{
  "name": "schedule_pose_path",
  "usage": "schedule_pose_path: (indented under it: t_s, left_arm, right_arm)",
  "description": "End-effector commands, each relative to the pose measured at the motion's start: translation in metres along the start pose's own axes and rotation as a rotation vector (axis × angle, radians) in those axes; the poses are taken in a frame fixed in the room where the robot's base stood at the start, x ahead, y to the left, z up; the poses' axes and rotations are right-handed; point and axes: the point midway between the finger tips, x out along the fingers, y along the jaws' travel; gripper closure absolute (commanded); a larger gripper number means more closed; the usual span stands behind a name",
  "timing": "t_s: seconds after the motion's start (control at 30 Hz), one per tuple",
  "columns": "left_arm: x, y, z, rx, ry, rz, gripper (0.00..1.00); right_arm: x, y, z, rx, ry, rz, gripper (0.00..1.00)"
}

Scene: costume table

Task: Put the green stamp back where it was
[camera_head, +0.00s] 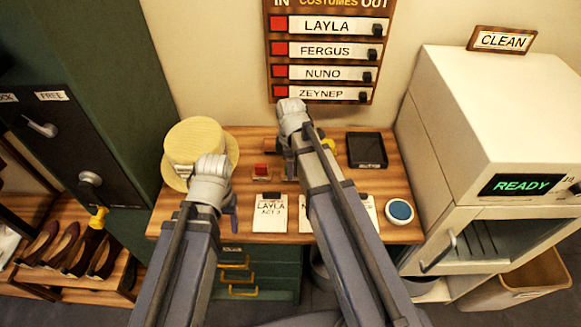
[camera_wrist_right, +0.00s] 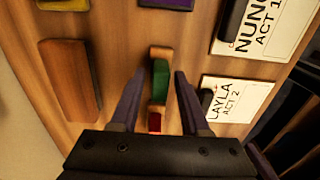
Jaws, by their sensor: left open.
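The green stamp (camera_wrist_right: 161,76), a green block with wooden parts, shows in the right wrist view between the two fingers of my right gripper (camera_wrist_right: 160,75). The fingers stand apart, with a visible gap on each side of it. In the head view my right gripper (camera_head: 290,168) is over the middle of the table and my arm hides the green stamp. A red piece (camera_wrist_right: 155,121) lies just below it in the wrist view; the red piece (camera_head: 262,170) also shows in the head view. My left gripper (camera_head: 233,212) is open and empty beside the straw hat.
The straw hat (camera_head: 194,141) stands at the table's back left. A LAYLA card (camera_head: 270,213) lies at the front, with a NUNO card (camera_wrist_right: 262,28) beside it. A blue round pad (camera_head: 399,211) and a black tray (camera_head: 367,149) are at the right. A brown block (camera_wrist_right: 70,80) lies near the stamp.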

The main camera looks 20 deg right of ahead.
Motion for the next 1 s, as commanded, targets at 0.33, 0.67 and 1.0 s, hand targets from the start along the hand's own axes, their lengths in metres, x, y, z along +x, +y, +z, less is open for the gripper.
schedule_pose_path:
  t_s: [0.33, 0.67, 1.0]
  left_arm:
    - [-0.001, 0.0, 0.0, 0.0, 0.0, 0.0, 0.35]
    - [-0.024, -0.002, 0.001, 0.0, 0.0, 0.0, 0.35]
    - [-0.074, -0.007, 0.004, 0.0, 0.0, 0.0, 0.35]
  right_arm:
    - [-0.001, 0.0, 0.0, 0.0, 0.0, 0.0, 0.48]
    - [-0.024, 0.0, 0.0, 0.0, 0.0, 0.0, 0.48]
    - [-0.074, 0.0, 0.0, 0.0, 0.0, 0.0, 0.48]
